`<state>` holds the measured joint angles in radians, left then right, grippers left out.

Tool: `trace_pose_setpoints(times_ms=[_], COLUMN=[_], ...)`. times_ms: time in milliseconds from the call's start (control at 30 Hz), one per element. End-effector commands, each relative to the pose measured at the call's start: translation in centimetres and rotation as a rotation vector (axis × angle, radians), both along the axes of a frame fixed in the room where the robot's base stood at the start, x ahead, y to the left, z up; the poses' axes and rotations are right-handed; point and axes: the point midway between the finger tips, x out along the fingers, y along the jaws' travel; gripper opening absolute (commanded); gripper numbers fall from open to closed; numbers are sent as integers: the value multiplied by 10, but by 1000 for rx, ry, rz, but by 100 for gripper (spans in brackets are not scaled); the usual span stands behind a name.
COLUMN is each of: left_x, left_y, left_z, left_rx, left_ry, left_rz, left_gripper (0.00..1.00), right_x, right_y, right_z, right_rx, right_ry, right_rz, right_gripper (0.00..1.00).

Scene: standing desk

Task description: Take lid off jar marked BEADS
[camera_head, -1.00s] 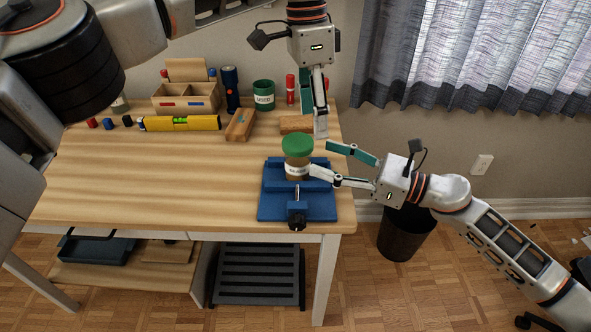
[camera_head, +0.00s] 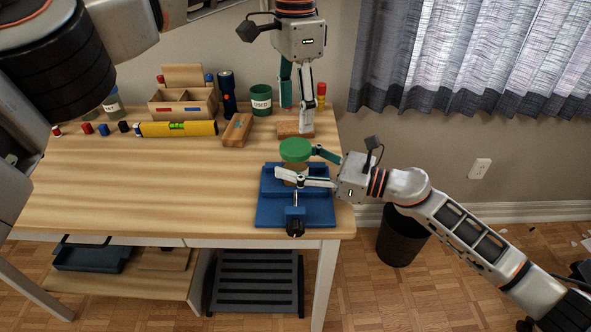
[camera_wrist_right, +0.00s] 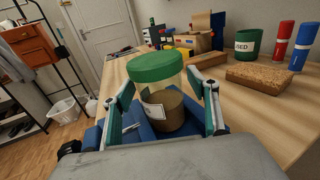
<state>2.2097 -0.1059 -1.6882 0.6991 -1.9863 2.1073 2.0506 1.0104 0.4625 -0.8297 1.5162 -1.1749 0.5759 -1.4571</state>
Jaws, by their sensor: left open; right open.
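A clear jar (camera_wrist_right: 167,110) with brown contents and a green lid (camera_head: 295,150) stands upright in a blue vise fixture (camera_head: 272,212) at the desk's right front. Its label, partly in the right wrist view, is not readable there. The green lid (camera_wrist_right: 157,67) is on the jar. My right gripper (camera_head: 295,166) is open, its fingers on either side of the jar body below the lid; I cannot tell whether they touch it. My left gripper (camera_head: 296,115) is open and empty, pointing down behind and above the lid, over a cork-brown block (camera_head: 288,129).
A green cup (camera_head: 261,99), a dark blue flashlight (camera_head: 227,92), a wooden organizer (camera_head: 182,103), a yellow level (camera_head: 178,129) and a wooden block (camera_head: 237,131) line the desk's back. The desk's left and middle front are clear. A black bin (camera_head: 404,236) stands right of the desk.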

Motion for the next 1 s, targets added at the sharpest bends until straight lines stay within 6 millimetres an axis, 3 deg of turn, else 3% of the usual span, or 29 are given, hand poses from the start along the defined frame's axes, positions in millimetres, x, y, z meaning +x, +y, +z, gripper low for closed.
trace_pose_setpoints(times_ms=[167, 400, 433, 500, 867, 1000], left_x=[0, 0, 0, 0, 0, 0], left_y=[0, 0, 0, 0, 0, 0], left_z=[0, 0, 0, 0, 0, 0], left_rx=[0, 0, 0, 0, 0, 0], left_ry=[0, 1, 1, 1, 0, 1], left_rz=[0, -1, -1, -1, -1, -1], left_gripper=[63, 63, 63, 63, 63, 63], right_x=[0, 0, 0, 0, -1, -5], right_y=[0, 0, 0, 0, -2, -13], right_z=[0, 0, 0, 0, 0, -1], right_rx=[0, 0, 0, 0, 0, -1], right_ry=[0, 0, 0, 0, 0, 1], right_rz=[0, 0, 0, 0, -1, -2], right_gripper=[59, 0, 41, 58, 58, 58])
